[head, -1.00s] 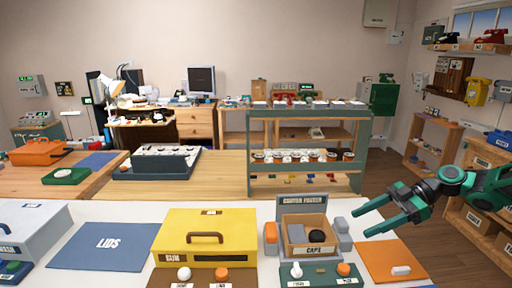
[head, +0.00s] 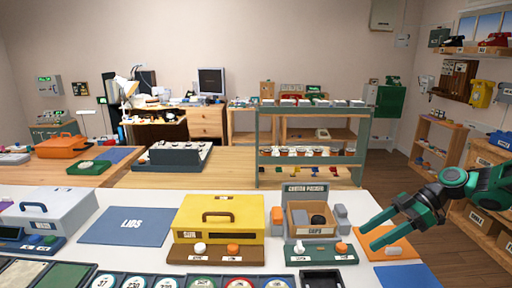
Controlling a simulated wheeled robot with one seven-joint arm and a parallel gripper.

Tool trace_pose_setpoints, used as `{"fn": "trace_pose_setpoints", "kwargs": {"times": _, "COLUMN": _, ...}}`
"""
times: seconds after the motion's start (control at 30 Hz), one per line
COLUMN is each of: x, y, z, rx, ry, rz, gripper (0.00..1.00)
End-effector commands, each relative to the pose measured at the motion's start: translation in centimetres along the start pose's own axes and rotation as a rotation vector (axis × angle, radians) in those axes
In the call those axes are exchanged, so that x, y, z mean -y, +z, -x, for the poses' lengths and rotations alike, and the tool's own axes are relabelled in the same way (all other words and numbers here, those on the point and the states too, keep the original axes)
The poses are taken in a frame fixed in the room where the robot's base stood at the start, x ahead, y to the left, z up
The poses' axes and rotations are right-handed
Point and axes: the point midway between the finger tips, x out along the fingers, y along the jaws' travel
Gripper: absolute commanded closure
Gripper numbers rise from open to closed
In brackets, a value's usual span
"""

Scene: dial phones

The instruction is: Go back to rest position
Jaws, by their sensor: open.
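My gripper (head: 372,233) is at the right of the head view. Its two green fingers are spread apart with nothing between them. My arm comes in from the right edge of the picture.
On the white table (head: 160,256) stand a yellow box (head: 219,218), a grey box (head: 52,213) and a blue lids mat (head: 127,226). A row of round lids lies along the front. A shelf rack (head: 312,166) stands behind. Floor shows at the right.

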Motion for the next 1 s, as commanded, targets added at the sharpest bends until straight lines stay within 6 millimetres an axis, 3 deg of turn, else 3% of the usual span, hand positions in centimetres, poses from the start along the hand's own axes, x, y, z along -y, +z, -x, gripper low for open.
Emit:
{"fn": "trace_pose_setpoints", "kwargs": {"times": 0.27, "x": 2.3, "y": 1.6, "z": -1.3, "rx": 0.187, "ry": 0.008, "rz": -0.245, "gripper": 0.42}}
{"fn": "trace_pose_setpoints", "kwargs": {"times": 0.47, "x": 5.5, "y": 3.1, "z": -1.0, "rx": 0.389, "ry": 0.096, "rz": -0.535, "gripper": 0.42}}
{"fn": "trace_pose_setpoints", "kwargs": {"times": 0.73, "x": 11.1, "y": 4.3, "z": 1.7, "rx": 0.577, "ry": 0.340, "rz": -0.926, "gripper": 0.42}}
{"fn": "trace_pose_setpoints", "kwargs": {"times": 1.0, "x": 17.7, "y": 4.9, "z": 5.0, "rx": 0.601, "ry": 0.644, "rz": -1.286, "gripper": 0.42}}
